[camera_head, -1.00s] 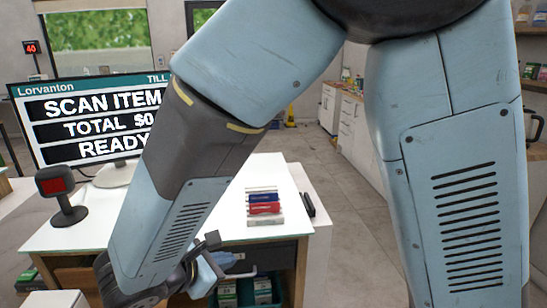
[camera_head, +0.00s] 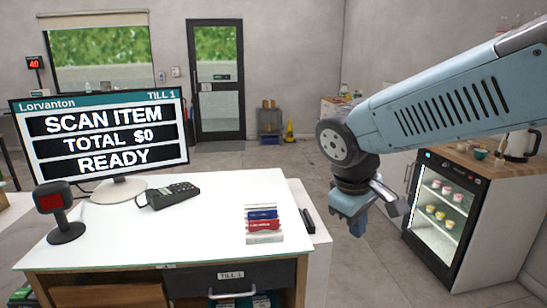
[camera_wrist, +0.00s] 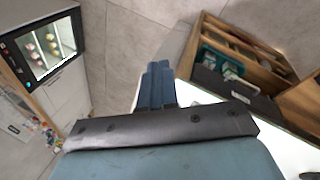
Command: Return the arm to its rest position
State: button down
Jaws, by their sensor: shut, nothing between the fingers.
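My arm reaches in from the right edge in the head view. My gripper (camera_head: 357,228) hangs at its end, pointing down, in open air between the till counter (camera_head: 110,248) and the small glass-door fridge (camera_head: 440,215). In the wrist view the blue fingers of my gripper (camera_wrist: 157,72) are together with nothing between them, above the grey floor. The gripper touches nothing that I can see.
On the counter are a till screen (camera_head: 101,136), a scanner (camera_head: 63,215), a card terminal (camera_head: 168,195) and a small stack of boxes (camera_head: 263,224). The floor aisle (camera_head: 350,285) is clear.

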jog(key=s+d+r+m+t+y, duration=0.2)
jog(key=s+d+r+m+t, duration=0.1)
jog(key=d+m, duration=0.4)
notch_tip(320, 180, up, 2)
jog(key=shift+s+d+r+m+y, duration=0.2)
jog(key=shift+s+m+y, duration=0.15)
jog(key=shift+s, duration=0.3)
jog(key=shift+a, duration=0.15)
